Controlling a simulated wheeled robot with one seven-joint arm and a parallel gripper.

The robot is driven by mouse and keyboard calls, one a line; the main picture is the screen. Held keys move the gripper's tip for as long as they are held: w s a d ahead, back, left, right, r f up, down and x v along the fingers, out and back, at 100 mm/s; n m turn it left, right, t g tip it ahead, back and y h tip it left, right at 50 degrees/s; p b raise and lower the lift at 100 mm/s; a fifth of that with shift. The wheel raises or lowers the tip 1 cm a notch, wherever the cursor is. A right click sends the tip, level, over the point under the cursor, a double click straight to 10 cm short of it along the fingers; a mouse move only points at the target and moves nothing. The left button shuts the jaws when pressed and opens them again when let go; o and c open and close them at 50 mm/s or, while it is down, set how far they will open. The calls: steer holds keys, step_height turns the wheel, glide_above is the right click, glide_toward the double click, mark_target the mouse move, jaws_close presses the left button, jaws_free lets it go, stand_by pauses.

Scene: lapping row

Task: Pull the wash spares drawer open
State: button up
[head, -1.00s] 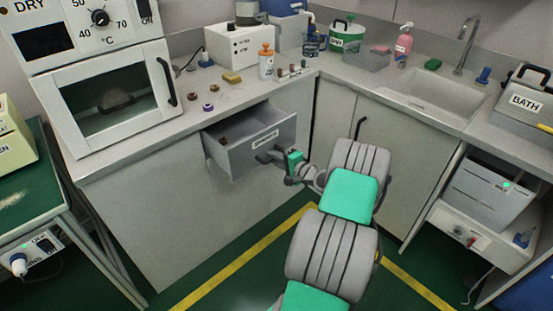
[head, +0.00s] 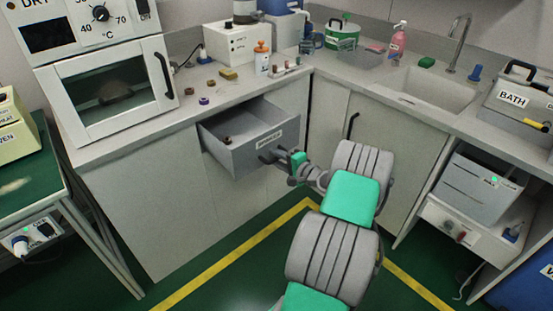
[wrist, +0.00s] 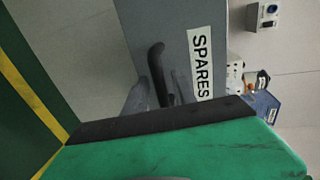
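The wash spares drawer (head: 235,158) is a grey drawer standing well out from the cabinet below the counter. A small dark round item (head: 227,141) lies inside it. Its front carries a white label reading SPARES (wrist: 202,65) in the wrist view. The dark drawer handle (wrist: 157,70) stands out from that front. My gripper (head: 268,157) is at the handle in the head view. In the wrist view its grey fingers (wrist: 157,92) lie on either side of the handle, closed around it. The green wrist body hides part of the fingers.
The counter (head: 190,122) above holds a white oven (head: 112,90), bottles and small parts. A sink (head: 432,97) is at the right. A cabinet door with a dark handle (head: 353,125) is right of the drawer. Green floor (head: 240,275) with yellow lines is clear in front.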

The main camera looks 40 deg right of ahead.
steer(key=shift+o, duration=0.2)
steer(key=shift+d, duration=0.1)
steer(key=shift+s+r, duration=0.1)
steer(key=shift+s, duration=0.2)
steer(key=v, duration=0.7)
steer(key=shift+s+p, duration=0.2)
steer(key=shift+p, duration=0.25)
steer(key=shift+w+r, duration=0.1)
